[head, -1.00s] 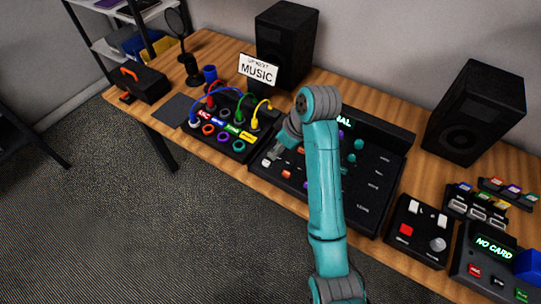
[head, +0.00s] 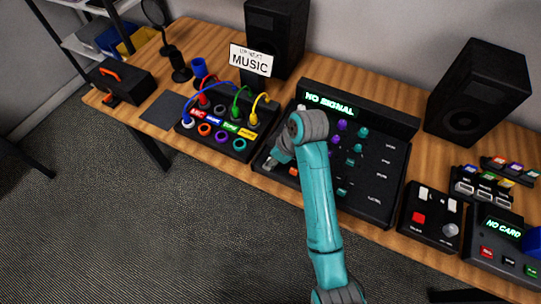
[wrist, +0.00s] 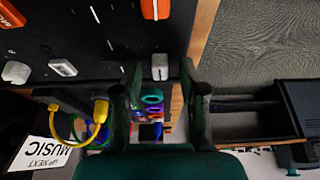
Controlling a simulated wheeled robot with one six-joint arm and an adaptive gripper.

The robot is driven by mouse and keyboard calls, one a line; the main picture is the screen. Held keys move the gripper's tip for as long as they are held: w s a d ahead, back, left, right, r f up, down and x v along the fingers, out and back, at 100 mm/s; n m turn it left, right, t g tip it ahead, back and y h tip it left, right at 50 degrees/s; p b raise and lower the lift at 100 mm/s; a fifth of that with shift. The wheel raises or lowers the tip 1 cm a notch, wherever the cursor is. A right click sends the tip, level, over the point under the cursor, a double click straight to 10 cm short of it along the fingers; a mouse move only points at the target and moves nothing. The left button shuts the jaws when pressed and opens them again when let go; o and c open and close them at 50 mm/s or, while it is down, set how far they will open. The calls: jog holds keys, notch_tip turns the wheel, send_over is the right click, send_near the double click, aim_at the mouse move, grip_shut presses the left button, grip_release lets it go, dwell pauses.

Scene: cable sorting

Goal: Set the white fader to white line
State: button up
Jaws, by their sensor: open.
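My gripper (wrist: 158,78) is open, with its two fingers apart in the wrist view. A white fader cap (wrist: 160,66) shows between the fingertips, near the front edge of the black mixer panel (wrist: 200,38). I cannot tell whether the fingers touch it. An orange fader cap (wrist: 155,9) sits beyond it on the panel. Short white marks (wrist: 95,14) lie on the panel; I cannot tell which is the target line. In the head view my gripper (head: 270,163) is low over the left front of the mixer (head: 370,205), and my arm hides part of the panel.
Left of the mixer is a cable box (head: 232,146) with colored plugs. A music sign (head: 251,59) and a speaker (head: 273,38) stand behind. Another speaker (head: 478,92) and a switch box (head: 430,215) are at the right. Carpet (head: 150,245) lies before the table (head: 135,92).

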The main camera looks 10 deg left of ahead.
grip_shut()
jog(key=w, duration=0.1)
jog(key=w+d, duration=0.1)
jog(key=w, duration=0.2)
jog(key=shift+w+d, duration=0.1)
jog(key=shift+d, duration=0.15)
grip_release()
